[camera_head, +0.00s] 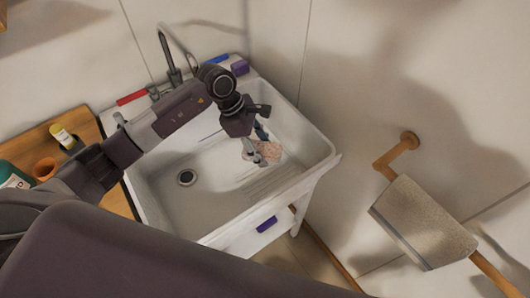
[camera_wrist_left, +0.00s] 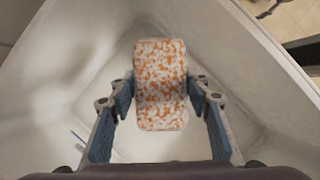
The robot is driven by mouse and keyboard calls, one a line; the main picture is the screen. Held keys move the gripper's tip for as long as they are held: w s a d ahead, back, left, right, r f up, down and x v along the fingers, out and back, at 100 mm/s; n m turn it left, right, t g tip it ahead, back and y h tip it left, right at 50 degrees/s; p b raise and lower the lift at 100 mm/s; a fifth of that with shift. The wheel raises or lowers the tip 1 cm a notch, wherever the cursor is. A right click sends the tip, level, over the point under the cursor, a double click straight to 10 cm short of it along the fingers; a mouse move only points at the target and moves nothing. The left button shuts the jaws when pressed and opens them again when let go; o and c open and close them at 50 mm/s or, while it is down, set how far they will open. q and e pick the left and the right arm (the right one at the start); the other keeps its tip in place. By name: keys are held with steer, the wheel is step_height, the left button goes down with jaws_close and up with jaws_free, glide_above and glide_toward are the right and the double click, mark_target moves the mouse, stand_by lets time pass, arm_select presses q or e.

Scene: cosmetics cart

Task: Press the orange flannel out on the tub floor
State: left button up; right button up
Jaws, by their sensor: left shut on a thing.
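The flannel (camera_head: 268,152) is a small white cloth mottled with orange, toward the right side of the white tub (camera_head: 218,205). In the left wrist view the flannel (camera_wrist_left: 160,70) looks like an upright rounded rectangle between the fingers. My left gripper (camera_head: 256,150) reaches down inside the tub; in the wrist view the gripper (camera_wrist_left: 160,98) has a finger at each side of the flannel and is shut on it. I cannot tell whether the flannel touches the tub floor. My right gripper is not in view.
The tub drain (camera_head: 186,177) lies to the left. A tap (camera_head: 173,72), a red item (camera_head: 131,98), a blue item (camera_head: 215,59) and a purple block (camera_head: 239,68) sit along the back ledge. A towel (camera_head: 425,225) hangs right. The tub walls surround my gripper.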

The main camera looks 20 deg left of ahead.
arm_select(q)
steer(key=shift+w+f+b, duration=0.3)
steer(key=shift+f+b, duration=0.45)
steer(key=shift+f, duration=0.2)
steer(key=shift+w+f+b, duration=0.3)
steer(key=shift+f+b, duration=0.4)
steer(key=shift+f, duration=0.25)
steer(key=f, duration=0.1)
steer(key=b, duration=0.7)
glide_above(267, 181)
steer(key=a, duration=0.1)
step_height(267, 181, down, 10)
steer(key=shift+f, duration=0.85)
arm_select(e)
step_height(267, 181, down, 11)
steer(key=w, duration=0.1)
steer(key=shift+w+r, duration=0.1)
arm_select(q)
steer(key=shift+a+f+b, duration=0.1)
steer(key=shift+f+b, duration=0.5)
steer(key=shift+b, duration=0.15)
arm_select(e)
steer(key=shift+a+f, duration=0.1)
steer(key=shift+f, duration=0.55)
